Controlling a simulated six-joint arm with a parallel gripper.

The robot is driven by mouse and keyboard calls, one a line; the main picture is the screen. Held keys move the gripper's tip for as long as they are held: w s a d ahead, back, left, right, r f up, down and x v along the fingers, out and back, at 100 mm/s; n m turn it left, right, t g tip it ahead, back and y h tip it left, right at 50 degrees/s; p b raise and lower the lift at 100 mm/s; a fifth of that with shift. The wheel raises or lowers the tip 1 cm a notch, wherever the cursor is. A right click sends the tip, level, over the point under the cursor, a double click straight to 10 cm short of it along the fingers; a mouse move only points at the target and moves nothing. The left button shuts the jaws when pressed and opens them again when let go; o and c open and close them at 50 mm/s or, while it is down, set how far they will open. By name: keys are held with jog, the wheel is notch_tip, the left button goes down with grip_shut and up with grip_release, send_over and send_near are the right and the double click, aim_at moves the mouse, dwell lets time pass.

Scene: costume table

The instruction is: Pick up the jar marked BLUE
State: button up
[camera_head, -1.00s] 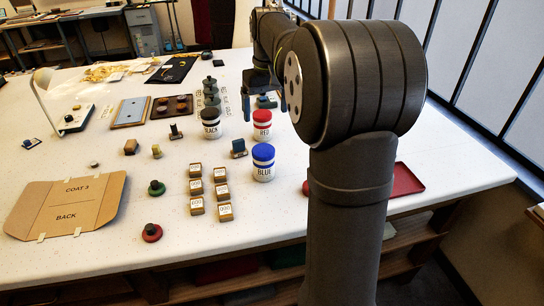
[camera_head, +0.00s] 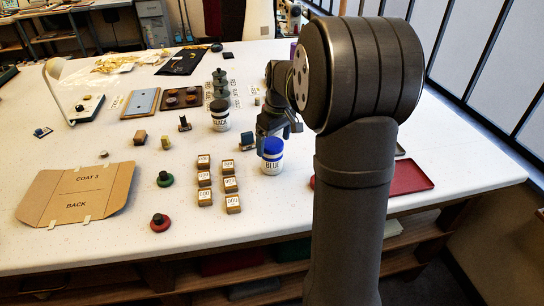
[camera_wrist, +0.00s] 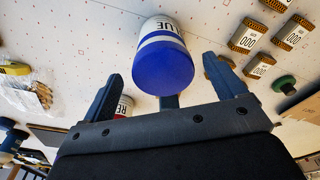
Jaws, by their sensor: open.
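The jar marked BLUE (camera_head: 272,161) stands upright on the white table in the head view, with a blue lid and a white label. My gripper (camera_head: 276,133) is open just above and behind its lid. In the wrist view, the blue jar (camera_wrist: 163,62) shows lid towards me between the open fingers, with part of its lettering readable. It looks free of both fingers, but I cannot tell the exact gap.
The black-lidded jar (camera_head: 220,118) stands to the left. A red-marked jar (camera_wrist: 124,106) is partly hidden behind a finger in the wrist view. Labelled small blocks (camera_head: 204,180) lie left of the blue jar. A red tray (camera_head: 408,177) lies to the right.

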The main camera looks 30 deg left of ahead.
jog(key=shift+a+f, duration=0.2)
jog(key=shift+f, duration=1.25)
jog(key=shift+a+f, duration=0.2)
jog(key=shift+f, duration=1.2)
jog(key=c, duration=1.3)
jog(key=shift+o, duration=0.2)
jog(key=shift+r, duration=0.1)
